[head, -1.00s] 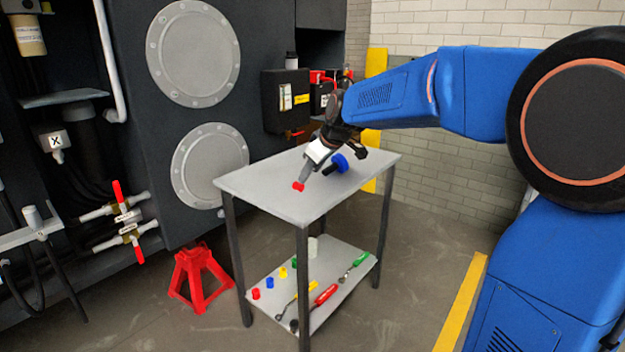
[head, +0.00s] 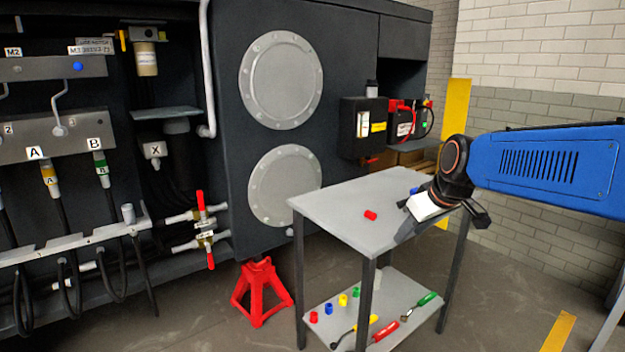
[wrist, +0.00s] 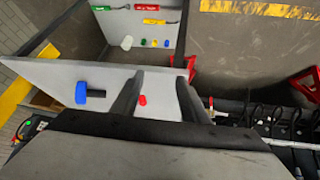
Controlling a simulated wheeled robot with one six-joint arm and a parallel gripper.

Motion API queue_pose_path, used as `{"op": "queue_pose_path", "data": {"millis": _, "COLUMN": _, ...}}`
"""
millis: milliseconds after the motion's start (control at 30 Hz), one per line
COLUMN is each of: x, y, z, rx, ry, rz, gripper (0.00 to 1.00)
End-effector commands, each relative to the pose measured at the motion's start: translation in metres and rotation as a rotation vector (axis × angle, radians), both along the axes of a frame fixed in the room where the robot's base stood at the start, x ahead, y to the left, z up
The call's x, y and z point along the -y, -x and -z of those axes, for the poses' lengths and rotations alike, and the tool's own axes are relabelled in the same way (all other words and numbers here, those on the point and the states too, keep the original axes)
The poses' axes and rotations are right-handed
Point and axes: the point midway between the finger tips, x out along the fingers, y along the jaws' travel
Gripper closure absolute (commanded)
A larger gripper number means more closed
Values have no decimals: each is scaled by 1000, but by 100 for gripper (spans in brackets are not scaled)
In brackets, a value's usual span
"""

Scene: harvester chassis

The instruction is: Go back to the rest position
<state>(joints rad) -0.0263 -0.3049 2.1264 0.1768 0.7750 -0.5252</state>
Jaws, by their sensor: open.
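My gripper (head: 440,215) is above the right side of the cart's top in the head view, partly hidden behind its own wrist. In the wrist view its two fingers (wrist: 158,82) stand apart with nothing held. A small red piece (head: 370,215) lies on the bare grey top of the cart (head: 340,207), left of my gripper; in the wrist view the red piece (wrist: 142,100) shows between the fingers, beyond them. A blue part with a black stem (wrist: 82,93) lies on the same top; in the head view it is mostly hidden behind my gripper.
The cart's lower shelf holds several coloured caps (head: 343,300) and hand tools (head: 385,331). A red jack stand (head: 262,292) stands left of the cart. The dark chassis (head: 225,150) with valves and hoses fills the left and back. Floor at the right front is clear.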

Motion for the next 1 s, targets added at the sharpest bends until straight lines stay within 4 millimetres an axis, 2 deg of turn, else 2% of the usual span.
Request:
{"op": "queue_pose_path", "data": {"millis": 33, "x": 3, "y": 21, "z": 3, "rx": -9, "ry": -6, "rz": 25, "gripper": 59}}
{"op": "queue_pose_path", "data": {"millis": 200, "x": 13, "y": 84, "z": 20, "rx": -50, "ry": -26, "rz": 114, "gripper": 59}}
{"op": "queue_pose_path", "data": {"millis": 600, "x": 35, "y": 219, "z": 79, "rx": -134, "ry": -63, "rz": 340, "gripper": 59}}
{"op": "queue_pose_path", "data": {"millis": 800, "x": 42, "y": 256, "z": 102, "rx": -156, "ry": -72, "rz": 414, "gripper": 59}}
{"op": "queue_pose_path", "data": {"millis": 1000, "x": 44, "y": 265, "z": 108, "rx": -163, "ry": -74, "rz": 434, "gripper": 59}}
